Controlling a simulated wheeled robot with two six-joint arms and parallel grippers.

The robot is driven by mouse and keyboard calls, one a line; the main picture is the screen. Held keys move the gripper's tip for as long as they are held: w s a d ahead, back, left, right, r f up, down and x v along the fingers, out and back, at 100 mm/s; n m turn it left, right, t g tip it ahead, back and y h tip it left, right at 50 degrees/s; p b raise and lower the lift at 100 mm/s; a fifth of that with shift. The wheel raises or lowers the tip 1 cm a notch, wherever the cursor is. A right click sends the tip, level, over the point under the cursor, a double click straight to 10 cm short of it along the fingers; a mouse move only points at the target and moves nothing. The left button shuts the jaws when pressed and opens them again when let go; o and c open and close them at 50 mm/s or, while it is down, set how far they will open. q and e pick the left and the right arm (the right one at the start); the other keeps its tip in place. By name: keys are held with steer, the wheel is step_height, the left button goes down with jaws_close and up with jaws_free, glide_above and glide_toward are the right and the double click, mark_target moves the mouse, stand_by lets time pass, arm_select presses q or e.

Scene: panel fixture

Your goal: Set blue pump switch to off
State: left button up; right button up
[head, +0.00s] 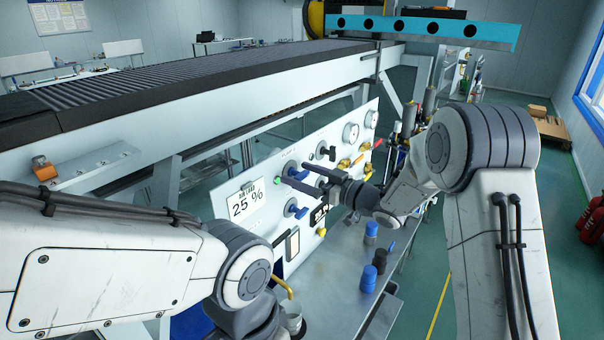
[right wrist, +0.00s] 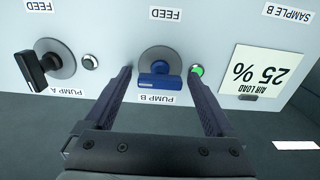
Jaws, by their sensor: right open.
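The blue pump switch (right wrist: 159,81), labelled PUMP B, sits on a round grey dial on the white panel in the right wrist view, which shows the panel upside down. Its blue handle lies crosswise in that picture. A small green light (right wrist: 197,70) beside it is lit. My right gripper (right wrist: 160,76) is open, with one finger on each side of the switch; I cannot tell whether they touch it. In the head view the right gripper (head: 294,175) reaches the panel and partly covers the switch. My left arm shows at lower left; its fingers are not visible.
A black PUMP A switch (right wrist: 37,68) stands left of the blue one in the wrist view. An air-load display (right wrist: 266,70) reading 25 % is to the right. Another blue knob (head: 295,209) is lower on the panel. Blue-topped items (head: 369,278) stand on the metal bench.

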steer(key=c, duration=1.4)
steer(key=shift+f+n+b, duration=0.1)
steer(key=shift+n+b, duration=0.3)
steer(key=shift+b, duration=0.3)
steer(key=n+b, duration=0.4)
steer(key=b, duration=0.2)
steer(key=n+b, duration=0.5)
steer(key=b, duration=0.1)
steer(key=n+b, duration=0.4)
steer(key=b, duration=0.2)
steer(key=shift+s+a+f+n, duration=0.1)
steer(key=shift+s+f+n, duration=0.1)
steer(key=shift+f+n, duration=0.1)
steer(key=shift+r+n+b, duration=0.1)
steer(key=shift+n+b, duration=1.7)
steer(key=shift+b, duration=0.1)
steer(key=o, duration=1.4)
